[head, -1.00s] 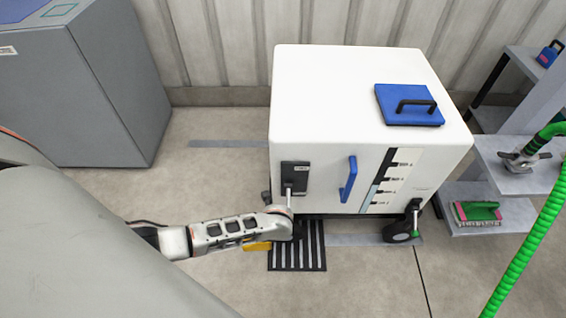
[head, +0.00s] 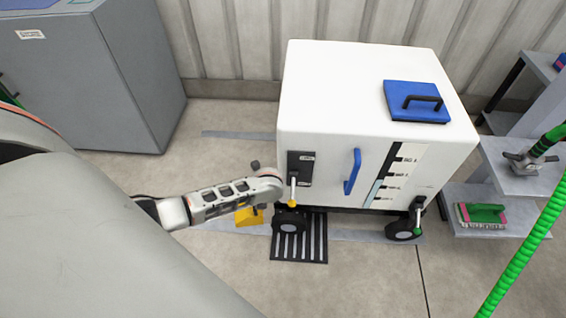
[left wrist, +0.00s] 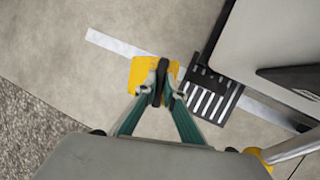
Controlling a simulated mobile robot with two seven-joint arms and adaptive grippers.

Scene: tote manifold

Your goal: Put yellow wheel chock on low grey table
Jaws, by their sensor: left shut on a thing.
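The yellow wheel chock (head: 246,218) is left of the white cart's front wheel, apart from the wheel. It also shows in the left wrist view (left wrist: 141,74), between the fingertips of my left gripper (left wrist: 160,88), which is shut on it. The chock looks at or just above the floor; the gap is unclear. In the head view my arm hides most of the gripper. At the right is a low grey surface (head: 457,222), with a green-handled brush on it; I cannot tell whether it is the low grey table. My right gripper is not in view.
The white cart (head: 335,115) has a lever with a yellow knob (head: 292,203) close to my arm. A black slotted grate (head: 315,252) lies under its wheel (head: 290,222). A grey cabinet (head: 110,85) stands at the left. A green hose (head: 520,250) hangs at the right.

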